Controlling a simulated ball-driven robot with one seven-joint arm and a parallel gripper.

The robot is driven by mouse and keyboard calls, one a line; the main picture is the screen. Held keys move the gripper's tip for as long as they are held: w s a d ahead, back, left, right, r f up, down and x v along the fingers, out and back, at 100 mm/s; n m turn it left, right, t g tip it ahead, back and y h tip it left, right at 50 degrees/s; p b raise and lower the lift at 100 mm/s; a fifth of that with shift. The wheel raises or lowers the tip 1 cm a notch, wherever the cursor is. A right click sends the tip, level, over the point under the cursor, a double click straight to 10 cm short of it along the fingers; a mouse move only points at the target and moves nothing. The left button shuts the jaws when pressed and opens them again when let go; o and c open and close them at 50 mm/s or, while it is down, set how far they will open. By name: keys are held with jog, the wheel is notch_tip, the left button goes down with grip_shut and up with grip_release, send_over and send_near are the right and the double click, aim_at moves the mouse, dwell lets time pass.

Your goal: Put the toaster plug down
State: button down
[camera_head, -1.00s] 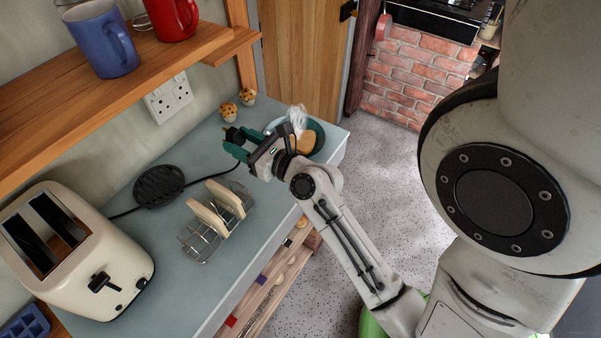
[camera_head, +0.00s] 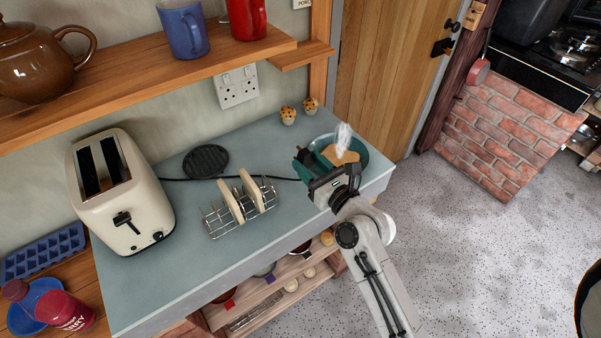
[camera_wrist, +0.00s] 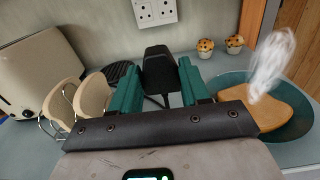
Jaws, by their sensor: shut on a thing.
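The black toaster plug (camera_wrist: 159,72) is between the green fingers of my gripper (camera_wrist: 155,88) in the wrist view. In the head view my gripper (camera_head: 310,163) is over the right part of the counter, beside the teal bowl, and the plug (camera_head: 305,156) shows dark at its fingertips. My gripper is shut on the plug. The black cord (camera_head: 285,178) runs left behind the toast rack toward the cream toaster (camera_head: 122,200). Whether the plug touches the counter (camera_head: 185,260) I cannot tell.
A toast rack (camera_head: 238,207) with two slices stands left. A black round trivet (camera_head: 205,161), two muffins (camera_head: 299,112) and a wall socket (camera_head: 237,87) are behind. A shelf (camera_head: 150,75) overhangs the back.

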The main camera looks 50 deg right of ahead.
jog(key=w+f, duration=0.1)
jog(key=f, duration=0.1)
jog(key=w+d+f+b, duration=0.1)
jog(key=w, duration=0.1)
jog(key=w+f+b, duration=0.1)
jog(key=f, duration=0.1)
jog(key=shift+w+d+f, duration=0.35)
jog(key=shift+w+d, duration=0.05)
jog(key=f+b, duration=0.1)
jog(key=f, duration=0.1)
jog(key=f+b, duration=0.1)
jog(key=shift+w+f+b, duration=0.2)
jog(key=shift+w+b, duration=0.05)
jog(key=shift+b, duration=0.05)
jog(key=shift+d, duration=0.1)
jog(key=shift+f, duration=0.1)
